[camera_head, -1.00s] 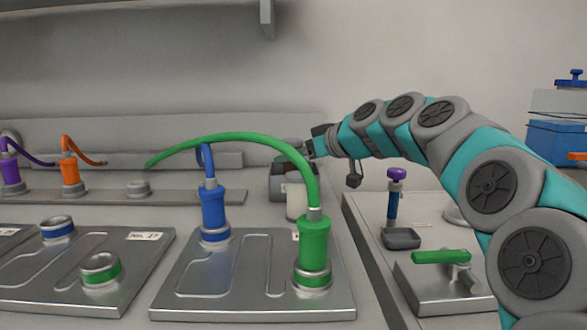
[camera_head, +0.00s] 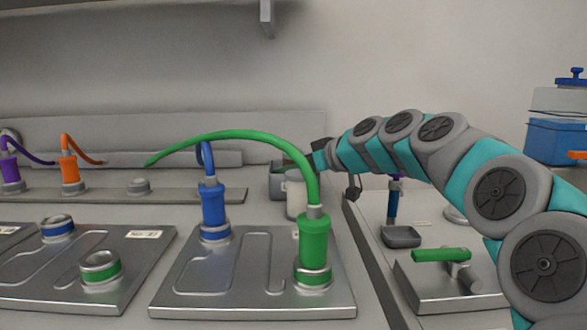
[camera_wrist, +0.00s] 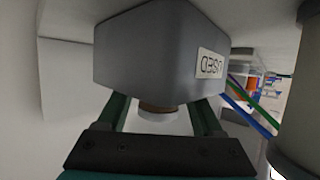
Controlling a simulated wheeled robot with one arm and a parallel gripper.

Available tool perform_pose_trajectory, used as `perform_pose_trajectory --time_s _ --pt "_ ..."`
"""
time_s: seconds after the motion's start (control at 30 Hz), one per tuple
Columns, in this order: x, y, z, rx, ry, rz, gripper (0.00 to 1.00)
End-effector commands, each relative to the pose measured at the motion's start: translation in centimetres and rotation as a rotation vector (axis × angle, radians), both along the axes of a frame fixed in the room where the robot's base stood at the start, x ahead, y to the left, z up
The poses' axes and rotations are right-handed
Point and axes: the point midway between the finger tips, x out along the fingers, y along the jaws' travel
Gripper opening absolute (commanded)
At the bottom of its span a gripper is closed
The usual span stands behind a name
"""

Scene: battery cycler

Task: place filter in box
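The grey box (camera_wrist: 160,55) with a label reading USED fills the top of the wrist view, upside down. In the head view the box (camera_head: 277,183) stands behind the green cable. The filter (camera_wrist: 160,106), a round piece with a brown band, shows between my gripper's two dark green fingers at the box's rim. The box wall hides its other end. My gripper (camera_wrist: 162,112) is at the box opening. Its fingers stand on both sides of the filter, but the wall hides the tips, so I cannot tell if they grip it. In the head view the cable mostly hides my gripper.
A pale cylinder (camera_head: 296,194) stands close beside the box. The green plug (camera_head: 314,245) with its arched cable and the blue plug (camera_head: 213,207) stand on a metal plate in front. A small dark tray (camera_head: 401,236) and a green-handled fixture (camera_head: 440,256) lie right.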

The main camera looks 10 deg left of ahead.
Motion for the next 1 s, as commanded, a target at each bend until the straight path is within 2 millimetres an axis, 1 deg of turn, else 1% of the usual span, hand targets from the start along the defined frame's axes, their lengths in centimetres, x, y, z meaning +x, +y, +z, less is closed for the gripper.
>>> perform_pose_trajectory --time_s 0.17,0.27,0.6,0.7,0.83,1.0 --pt "-0.1 -0.1 0.5 0.000 0.000 0.000 0.70" --pt "-0.8 -1.4 0.9 0.001 -0.002 -0.001 0.70" --pt "-4.0 -7.0 3.6 0.004 -0.004 -0.003 0.70" --pt "-4.7 -8.2 4.2 0.003 -0.003 -0.003 0.70" --pt "-5.3 -9.1 4.6 0.000 0.001 0.000 0.70" --pt "-5.6 -9.6 4.8 0.000 0.002 0.001 0.70"
